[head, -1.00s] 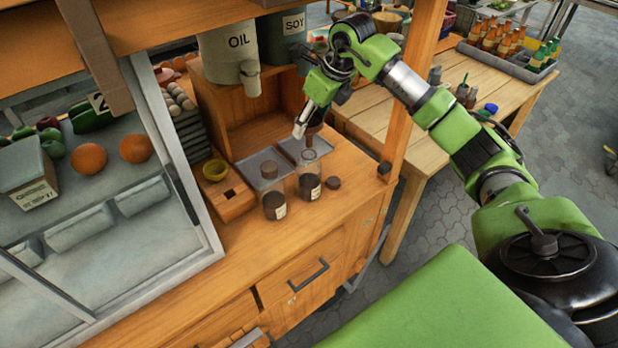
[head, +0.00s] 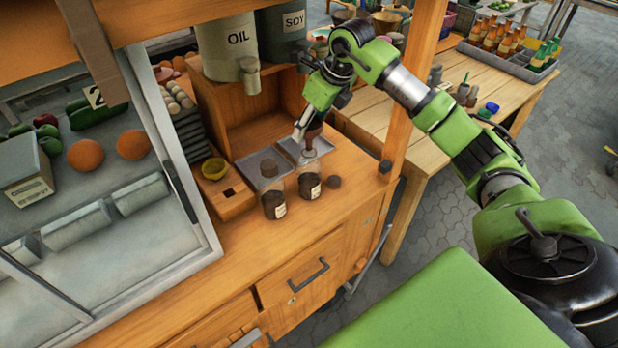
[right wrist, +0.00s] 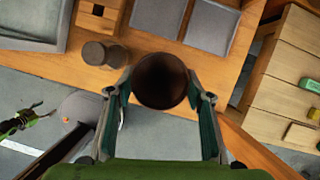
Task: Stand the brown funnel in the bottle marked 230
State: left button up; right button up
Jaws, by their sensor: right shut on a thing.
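The brown funnel (head: 314,132) is in my right gripper (head: 303,130), which is shut on it over the counter. Its stem points down at the mouth of the right-hand glass bottle (head: 309,186); I cannot tell whether the tip is inside. In the right wrist view the funnel's dark round bowl (right wrist: 160,80) sits between both fingers and hides what is below it. A second similar bottle (head: 273,205) stands to the left, also with dark contents. Both bottles have pale labels, too small to read.
A wooden post (head: 398,135) stands right of my gripper. The counter in front of the bottles is clear.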

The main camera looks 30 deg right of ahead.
jog(key=shift+f, duration=0.3)
dwell(0.4)
jog(key=shift+f+b, duration=0.35)
jog(key=shift+b, duration=0.05)
jog(key=o, duration=1)
jog(key=v, duration=0.7)
jog(key=shift+s+d+r, duration=0.1)
jog(key=shift+s+r, duration=0.05)
jog(key=shift+r, duration=0.1)
jog(key=shift+f, duration=0.1)
